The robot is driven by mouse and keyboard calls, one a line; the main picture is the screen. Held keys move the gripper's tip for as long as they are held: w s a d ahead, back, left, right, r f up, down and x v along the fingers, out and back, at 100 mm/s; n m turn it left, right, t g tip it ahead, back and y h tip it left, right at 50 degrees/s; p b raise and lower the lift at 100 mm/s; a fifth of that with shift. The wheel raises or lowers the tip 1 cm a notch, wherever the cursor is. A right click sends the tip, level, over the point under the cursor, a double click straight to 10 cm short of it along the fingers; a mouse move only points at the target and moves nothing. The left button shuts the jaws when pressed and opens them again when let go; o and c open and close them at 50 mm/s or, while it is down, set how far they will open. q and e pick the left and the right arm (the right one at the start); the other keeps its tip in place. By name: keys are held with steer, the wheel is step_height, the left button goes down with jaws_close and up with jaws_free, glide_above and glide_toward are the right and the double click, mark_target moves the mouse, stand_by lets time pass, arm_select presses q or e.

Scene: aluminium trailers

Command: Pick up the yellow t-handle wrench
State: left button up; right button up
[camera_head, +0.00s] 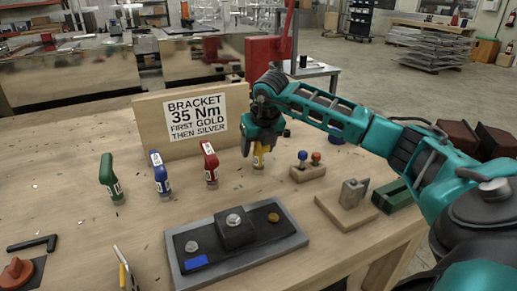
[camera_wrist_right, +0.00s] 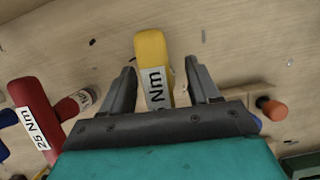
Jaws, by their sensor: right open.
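The yellow t-handle wrench (camera_head: 259,157) stands on the wooden table in the head view, partly hidden by my right gripper (camera_head: 258,143) just above it. In the right wrist view, the yellow wrench (camera_wrist_right: 154,65) lies between the two open fingers of my right gripper (camera_wrist_right: 160,80), with a visible gap at each side. Its white label reads "Nm"; the number is hidden. A red wrench (camera_head: 210,163) stands to the left, labelled "25 Nm" in the wrist view. A blue wrench (camera_head: 160,174) and a green one (camera_head: 110,178) stand farther left. My left gripper is not in view.
A sign board (camera_head: 150,125) stands behind the wrenches, reading "BRACKET 35 Nm FIRST GOLD THEN SILVER". A small wooden block (camera_head: 309,173) with blue and red knobs is right of the yellow wrench. A grey fixture plate (camera_head: 280,247) with bolts lies in front.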

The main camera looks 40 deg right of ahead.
steer(key=shift+w+f, duration=0.1)
steer(key=shift+f, duration=0.25)
steer(key=shift+c, duration=0.2)
jaws_close()
steer(key=shift+r, duration=0.1)
